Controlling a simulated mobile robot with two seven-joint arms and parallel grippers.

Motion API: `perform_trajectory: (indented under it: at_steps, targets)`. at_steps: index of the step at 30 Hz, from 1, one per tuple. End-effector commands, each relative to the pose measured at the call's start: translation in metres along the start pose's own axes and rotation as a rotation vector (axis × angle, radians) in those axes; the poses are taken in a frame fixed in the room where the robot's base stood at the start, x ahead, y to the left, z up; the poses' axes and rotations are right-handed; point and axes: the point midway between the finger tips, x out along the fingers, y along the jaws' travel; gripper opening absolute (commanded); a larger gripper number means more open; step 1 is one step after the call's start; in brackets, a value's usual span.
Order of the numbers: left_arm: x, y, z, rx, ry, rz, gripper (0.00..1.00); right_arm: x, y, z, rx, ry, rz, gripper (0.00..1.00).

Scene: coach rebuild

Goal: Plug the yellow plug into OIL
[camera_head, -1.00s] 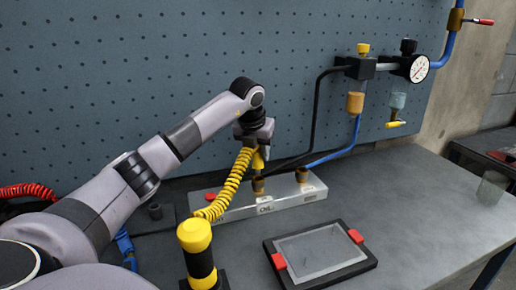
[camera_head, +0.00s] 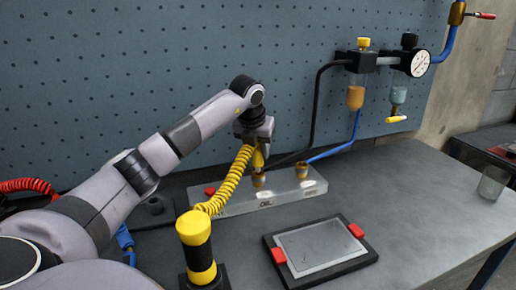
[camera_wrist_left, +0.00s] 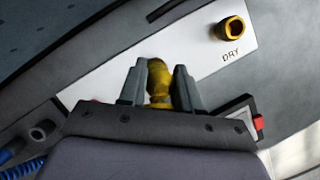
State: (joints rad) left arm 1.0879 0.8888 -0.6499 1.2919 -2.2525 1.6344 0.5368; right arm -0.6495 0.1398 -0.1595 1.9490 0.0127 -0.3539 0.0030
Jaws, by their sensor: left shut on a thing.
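My left gripper (camera_head: 259,150) is shut on the yellow plug (camera_head: 259,160), which has a yellow coiled hose (camera_head: 232,183). The plug points down over the brass socket (camera_head: 258,180) behind the OIL label on the pale block (camera_head: 225,208). Its tip is at or just above that socket; I cannot tell whether it is in it. In the left wrist view the plug (camera_wrist_left: 158,85) shows between the jaws (camera_wrist_left: 160,88), which hide the OIL socket. The DRY socket (camera_wrist_left: 232,28) is empty to the right. My right gripper is not in view.
A black-framed tray (camera_head: 318,273) with red clips lies in front of the block. A yellow and black post (camera_head: 197,252) stands front left. Blue and black hoses run behind to a gauge unit (camera_head: 418,63) on the pegboard. A glass (camera_head: 493,183) stands right; the right bench is mostly clear.

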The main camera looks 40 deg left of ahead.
Motion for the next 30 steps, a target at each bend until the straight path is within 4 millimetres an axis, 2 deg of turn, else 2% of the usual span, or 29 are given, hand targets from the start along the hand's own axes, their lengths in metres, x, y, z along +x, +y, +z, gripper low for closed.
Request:
perform_trajectory:
  at_steps: [30]
  targets:
    - [0.02, 0.0, -0.008, 0.0, -0.002, -0.001, 0.0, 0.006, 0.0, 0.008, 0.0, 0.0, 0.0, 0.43]
